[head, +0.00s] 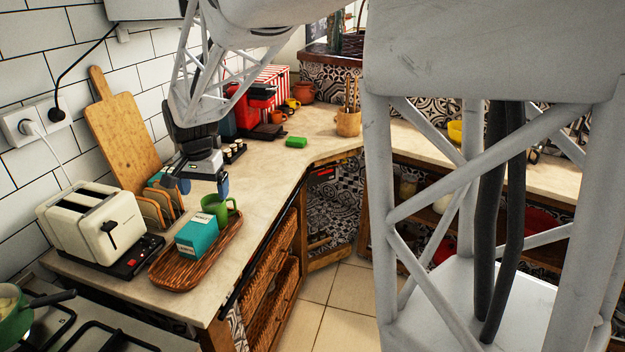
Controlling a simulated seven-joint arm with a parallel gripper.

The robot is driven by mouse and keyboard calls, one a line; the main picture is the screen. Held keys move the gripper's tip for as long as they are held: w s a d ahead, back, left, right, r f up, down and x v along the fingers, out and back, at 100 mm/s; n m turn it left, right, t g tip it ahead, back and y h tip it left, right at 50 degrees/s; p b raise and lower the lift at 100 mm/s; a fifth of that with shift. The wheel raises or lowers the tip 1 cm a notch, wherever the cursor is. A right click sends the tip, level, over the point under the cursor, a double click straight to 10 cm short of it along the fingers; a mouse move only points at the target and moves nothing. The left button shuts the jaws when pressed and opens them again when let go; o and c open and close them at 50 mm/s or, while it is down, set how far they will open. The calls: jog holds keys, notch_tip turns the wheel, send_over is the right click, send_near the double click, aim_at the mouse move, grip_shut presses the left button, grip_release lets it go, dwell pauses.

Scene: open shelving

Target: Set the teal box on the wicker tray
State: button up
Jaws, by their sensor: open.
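The teal box (197,238) sits on the brown wicker tray (168,278), on the tray's near half. It looks upright and lies inside the rim. A green mug (222,208) stands at the tray's far end, just behind the box. My gripper (203,187) points down above the far part of the tray, higher than the box and apart from it. Its fingers are spread with nothing between them. The tray's far left edge is partly hidden by the box and mug.
A cream toaster (90,228) and a wooden rack (158,208) stand left of the tray. A cutting board (122,130) leans on the wall. Counter between tray and green block is mostly clear.

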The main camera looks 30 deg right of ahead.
jog(key=s+d+r+n, duration=0.1)
jog(key=s+d+n, duration=0.1)
jog(key=s, duration=0.9)
jog(key=s+d+n+t, duration=0.1)
jog(key=s+d+n, duration=0.1)
jog(key=s, duration=1)
jog(key=s+d+r+n+t, duration=0.1)
jog(key=s+d+n, duration=0.2)
jog(key=s, duration=0.8)
jog(key=shift+s+d+r, duration=0.3)
jog(key=shift+s+d, duration=0.1)
jog(key=shift+d, duration=0.3)
